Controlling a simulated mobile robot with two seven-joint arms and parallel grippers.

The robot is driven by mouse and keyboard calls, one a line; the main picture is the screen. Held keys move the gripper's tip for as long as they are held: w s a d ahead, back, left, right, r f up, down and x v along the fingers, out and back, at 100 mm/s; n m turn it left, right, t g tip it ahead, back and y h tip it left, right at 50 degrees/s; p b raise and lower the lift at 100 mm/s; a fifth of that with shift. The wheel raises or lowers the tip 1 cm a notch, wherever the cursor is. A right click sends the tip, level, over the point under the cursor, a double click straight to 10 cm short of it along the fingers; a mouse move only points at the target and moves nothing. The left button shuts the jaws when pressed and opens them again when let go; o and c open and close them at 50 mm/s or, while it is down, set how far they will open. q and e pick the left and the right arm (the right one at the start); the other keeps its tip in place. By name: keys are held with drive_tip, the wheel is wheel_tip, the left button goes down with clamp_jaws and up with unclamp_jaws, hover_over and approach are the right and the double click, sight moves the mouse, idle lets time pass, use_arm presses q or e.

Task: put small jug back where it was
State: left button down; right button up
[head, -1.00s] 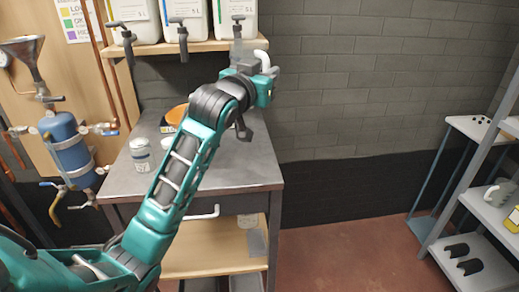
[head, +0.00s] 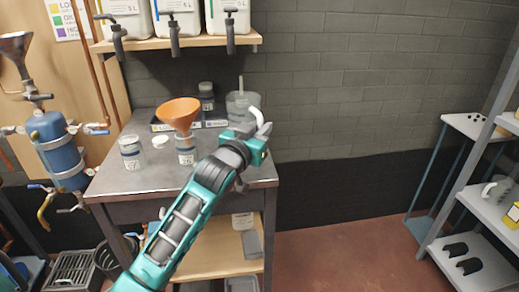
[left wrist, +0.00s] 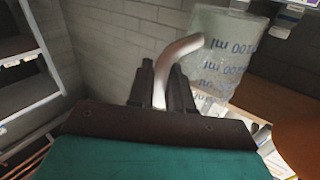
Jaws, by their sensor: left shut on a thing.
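The small jug (head: 238,104) is clear, with a pale curved handle and blue markings. It is upright at the back right of the grey bench (head: 225,171) in the head view. I cannot tell whether its base touches the bench. My left gripper (head: 257,137) is at the jug's right, shut on the handle. In the left wrist view the handle runs between the two dark fingers (left wrist: 162,78), and the jug's body (left wrist: 226,55) is beyond them at the upper right. My right gripper is not in view.
An orange funnel (head: 179,113) sits on a bottle (head: 186,150), left of my gripper. Above is a wooden shelf (head: 150,44) with tapped canisters. A shelf rack (head: 487,205) stands at right.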

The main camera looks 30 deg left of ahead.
use_arm(q)
wheel_tip(320, 180, down, 4)
drive_tip(key=shift+f+b, duration=0.2)
drive_tip(key=shift+b, duration=0.3)
drive_tip(key=shift+f, duration=0.15)
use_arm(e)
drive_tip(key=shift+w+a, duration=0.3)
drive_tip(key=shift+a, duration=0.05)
use_arm(q)
drive_tip(key=shift+f, duration=0.1)
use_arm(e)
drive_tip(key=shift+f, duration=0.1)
use_arm(q)
drive_tip(key=c, duration=1)
unclamp_jaws()
drive_tip(key=shift+f, duration=0.1)
drive_tip(key=shift+c, duration=0.2)
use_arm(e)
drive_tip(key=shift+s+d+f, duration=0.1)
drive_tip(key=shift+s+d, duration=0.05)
